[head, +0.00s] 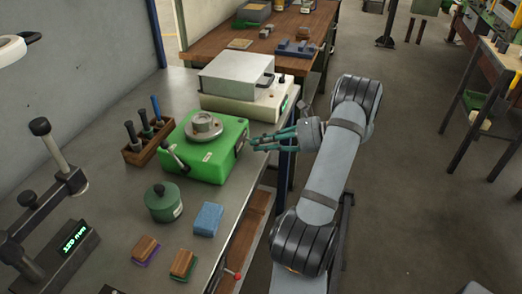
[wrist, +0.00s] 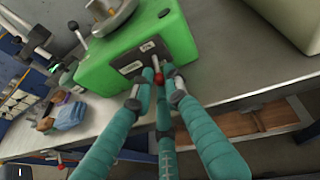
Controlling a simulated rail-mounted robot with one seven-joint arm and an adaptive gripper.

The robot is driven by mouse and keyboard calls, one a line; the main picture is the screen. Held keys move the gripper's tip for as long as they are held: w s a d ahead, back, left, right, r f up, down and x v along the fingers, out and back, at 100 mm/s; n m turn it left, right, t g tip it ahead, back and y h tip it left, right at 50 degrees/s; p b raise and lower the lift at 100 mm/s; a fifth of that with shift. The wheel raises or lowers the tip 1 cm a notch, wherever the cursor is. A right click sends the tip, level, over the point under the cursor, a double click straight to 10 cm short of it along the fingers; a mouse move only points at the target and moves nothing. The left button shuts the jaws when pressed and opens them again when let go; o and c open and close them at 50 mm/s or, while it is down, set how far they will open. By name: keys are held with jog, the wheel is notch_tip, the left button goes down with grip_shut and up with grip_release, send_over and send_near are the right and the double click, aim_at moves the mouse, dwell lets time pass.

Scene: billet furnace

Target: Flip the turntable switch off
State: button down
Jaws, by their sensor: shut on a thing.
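The turntable is a green box (head: 225,165) with a round metal plate (head: 204,125) on top, standing on the grey workbench. It also shows in the wrist view (wrist: 105,75). Its switch (wrist: 155,63) is a small metal lever with a red tip on the side facing me. My gripper (head: 255,143) has teal fingers and reaches the turntable from the right. In the wrist view, the fingertips (wrist: 157,76) are closed around the switch lever, with the red tip showing between them. In the head view the switch is largely hidden by the fingers.
A silver-and-cream box unit (head: 236,77) stands behind the turntable. A tool rack (head: 146,146) is to its left. A green round tin (head: 163,203), a blue sponge (head: 208,219) and wooden-backed brushes (head: 183,264) lie in front. Open floor is right of the bench edge.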

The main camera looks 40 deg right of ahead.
jog(key=shift+f+t+b, duration=0.4)
jog(key=shift+t+b, duration=0.1)
jog(key=shift+b, duration=0.2)
jog(key=shift+y, duration=0.3)
jog(key=c, duration=1.7)
grip_release()
jog(key=shift+r, duration=0.1)
jog(key=v, duration=0.8)
jog(key=shift+w+a, duration=0.15)
